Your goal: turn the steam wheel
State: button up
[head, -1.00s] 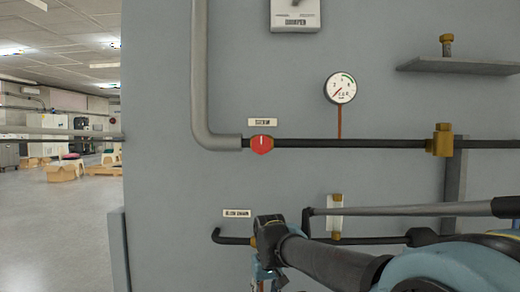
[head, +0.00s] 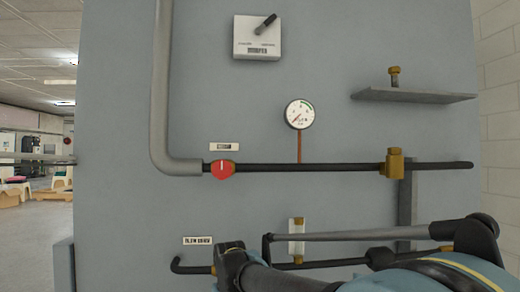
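The steam wheel is a small red knob (head: 222,169) with a pale mark on its face, set on the dark horizontal pipe below a small label plate (head: 223,147). It is in plain view in the head view, left of centre, and nothing touches it. My arm (head: 285,279) reaches in from the lower right. Its wrist end (head: 231,262) is below the red knob in the picture, apart from it. My gripper itself is below the bottom edge of the picture, so its fingers do not show.
A damper box (head: 257,38) is above. A lower pipe (head: 340,262) with a blow-down label (head: 197,240) runs behind my arm. Open floor lies left.

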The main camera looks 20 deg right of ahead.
aim_at(222, 170)
jog(key=u, duration=0.45)
jog(key=k, duration=0.55)
jog(key=z, duration=1.4)
